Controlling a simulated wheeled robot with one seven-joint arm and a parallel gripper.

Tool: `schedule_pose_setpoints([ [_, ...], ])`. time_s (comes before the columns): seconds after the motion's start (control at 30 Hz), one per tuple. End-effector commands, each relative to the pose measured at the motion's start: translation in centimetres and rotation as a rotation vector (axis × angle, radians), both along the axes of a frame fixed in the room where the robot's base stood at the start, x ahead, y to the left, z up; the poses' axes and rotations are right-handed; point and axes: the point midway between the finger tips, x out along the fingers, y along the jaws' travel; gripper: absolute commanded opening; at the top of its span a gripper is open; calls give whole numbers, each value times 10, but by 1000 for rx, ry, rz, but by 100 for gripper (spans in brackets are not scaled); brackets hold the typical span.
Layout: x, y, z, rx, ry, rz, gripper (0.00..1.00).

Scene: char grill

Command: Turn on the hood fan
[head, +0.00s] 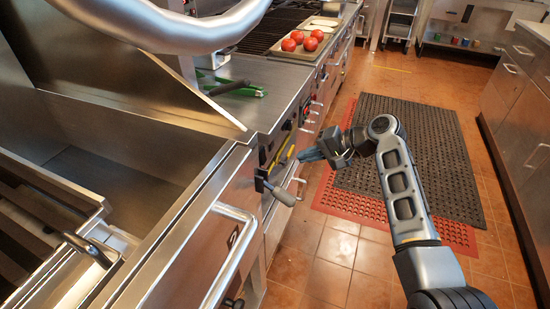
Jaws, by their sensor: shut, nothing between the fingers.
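No hood or hood fan switch can be made out in the head view. A steel counter front runs along the left of my arm, with a control panel (285,139) carrying dark knobs and small red parts. A dark lever with a grey grip (277,190) sticks out below it. My gripper (311,154) is shut and empty, pointing left toward the panel beside the yellow strip (285,150). I cannot tell whether its fingertips touch the panel.
A tray (297,55) with several tomatoes (297,40) sits beside the grill grate (270,25). Green-handled tongs (240,90) lie on the counter. A thick steel bar (165,28) crosses the upper left. Black (425,150) and red mats (345,200) cover the aisle floor; cabinets (515,100) stand right.

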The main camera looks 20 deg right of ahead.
Motion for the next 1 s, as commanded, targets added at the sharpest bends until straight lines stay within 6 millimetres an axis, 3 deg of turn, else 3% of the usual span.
schedule_pose_setpoints([
  [0.33,39,40,-39,0,2,2,0],
  [0.6,62,62,-41,0,0,1,0],
  [1.0,65,66,-42,-1,-1,1,0],
])
